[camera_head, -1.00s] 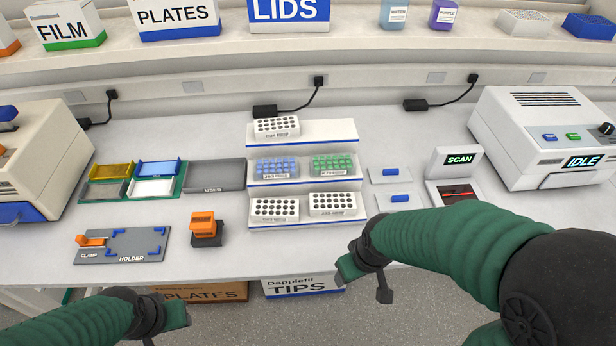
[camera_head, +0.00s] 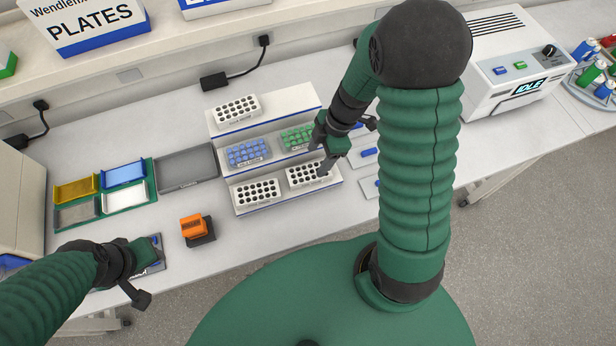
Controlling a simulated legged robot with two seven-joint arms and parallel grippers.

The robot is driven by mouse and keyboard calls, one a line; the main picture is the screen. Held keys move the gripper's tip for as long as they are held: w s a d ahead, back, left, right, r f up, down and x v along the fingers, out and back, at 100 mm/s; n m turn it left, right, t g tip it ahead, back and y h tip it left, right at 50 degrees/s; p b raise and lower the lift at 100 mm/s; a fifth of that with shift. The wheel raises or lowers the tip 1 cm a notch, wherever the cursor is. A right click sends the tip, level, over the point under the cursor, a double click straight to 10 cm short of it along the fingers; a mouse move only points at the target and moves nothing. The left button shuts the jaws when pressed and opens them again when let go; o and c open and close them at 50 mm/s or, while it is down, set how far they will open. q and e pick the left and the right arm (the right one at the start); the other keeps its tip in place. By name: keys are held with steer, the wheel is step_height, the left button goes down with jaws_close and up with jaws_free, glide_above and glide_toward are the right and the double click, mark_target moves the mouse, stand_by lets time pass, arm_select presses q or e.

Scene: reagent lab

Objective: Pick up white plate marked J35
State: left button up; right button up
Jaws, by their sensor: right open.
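Three white plates with dark holes stand on a stepped rack (camera_head: 300,202): a top-back plate (camera_head: 236,109), a front-left plate (camera_head: 257,193) and a front-right plate (camera_head: 310,174). Their front labels are too small to read, so I cannot tell which is J35. My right gripper (camera_head: 321,155) is open, with its fingers over the right side of the rack, near the front-right plate and a green-filled plate (camera_head: 298,137). It partly covers both, and I see nothing held. My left gripper (camera_head: 146,274) looks open and empty over the clamp holder, which it mostly hides.
A blue-filled plate (camera_head: 248,152) stands on the middle step. An orange tool (camera_head: 195,228) sits left of the rack. A grey tray (camera_head: 187,168) and coloured trays (camera_head: 123,174) lie further left. A machine reading IDLE (camera_head: 513,75) stands at the back right.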

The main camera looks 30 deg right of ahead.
mark_target(310, 172)
steer(key=x, duration=0.3)
steer(key=shift+w+d+b, duration=0.1)
steer(key=shift+w+b, duration=0.15)
steer(key=shift+b, duration=0.1)
steer(key=x, duration=0.1)
steer(key=b+x, duration=0.1)
steer(key=x, duration=0.2)
steer(key=shift+s+b, duration=0.35)
steer(key=shift+w+f, duration=0.1)
steer(key=shift+f, duration=0.35)
arm_select(q)
steer(key=x, duration=0.3)
steer(key=shift+s+d+f, duration=0.15)
steer(key=shift+s+f, duration=0.05)
steer(key=shift+f, duration=0.15)
arm_select(e)
steer(key=shift+c, duration=0.3)
steer(key=shift+c, duration=1.1)
steer(key=c, duration=0.8)
